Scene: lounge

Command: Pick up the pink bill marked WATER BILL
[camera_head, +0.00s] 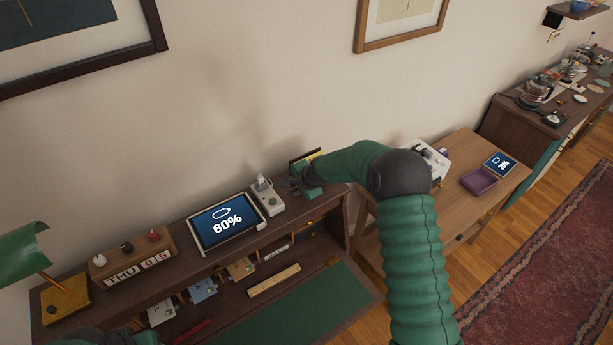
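I cannot make out a pink bill marked WATER BILL in this view. Several papers stand in the pigeonholes of the dark wooden desk: a white one (162,311), a blue one (203,289) and a tan one (240,268). Their print is too small to read. My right gripper (299,183) is over the right end of the desk's top shelf, in front of a yellow and dark item (308,156) near the wall. Its fingers are small and partly hidden, so their opening is unclear. Part of my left arm shows at the bottom left edge; its gripper (146,338) is mostly cut off.
The top shelf holds a calendar block (138,262), a tablet reading 60% (226,222) and a white device (266,197). A green lamp (22,254) stands left. A ruler (274,280) lies on the desk. A side table (456,157) with a purple tray (479,181) stands right.

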